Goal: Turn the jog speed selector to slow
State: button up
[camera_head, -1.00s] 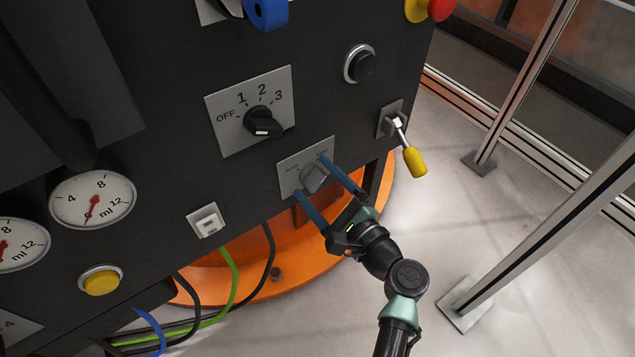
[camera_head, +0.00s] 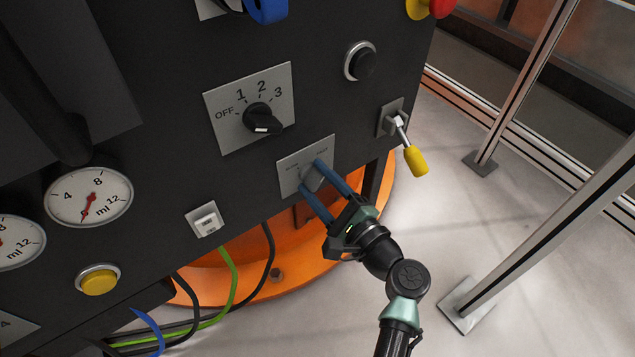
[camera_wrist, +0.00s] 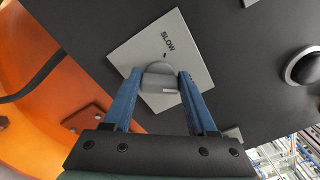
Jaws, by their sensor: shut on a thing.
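The jog speed selector is a grey knob (camera_head: 313,178) on a light grey plate (camera_head: 290,177) low on the dark panel. In the wrist view the knob (camera_wrist: 158,78) sits between my two blue fingers, with the word SLOW and a small mark on the plate (camera_wrist: 142,50) just beyond it. My gripper (camera_head: 318,180) is shut on the knob, one finger on each side; it also shows in the wrist view (camera_wrist: 157,85). The other plate label is too small to read in the head view. The fingers partly cover the knob's sides.
A black rotary switch (camera_head: 260,121) marked OFF, 1, 2, 3 is above left. A yellow-tipped lever (camera_head: 415,160) sticks out to the right. A black button (camera_head: 361,63) is above, a small white switch (camera_head: 207,221) lower left. Free floor lies right of the panel.

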jog(key=n+b, duration=0.2)
jog(key=n, duration=0.1)
jog(key=shift+f, duration=0.3)
jog(key=n+b, duration=0.3)
jog(key=n, duration=0.2)
jog(key=shift+f, duration=0.15)
jog(key=n+b, duration=0.4)
jog(key=n, duration=0.1)
jog(key=shift+f, duration=0.1)
jog(key=shift+n+b, duration=1.3)
jog(key=shift+n, duration=0.3)
jog(key=o, duration=1.4)
jog(key=shift+c, duration=0.2)
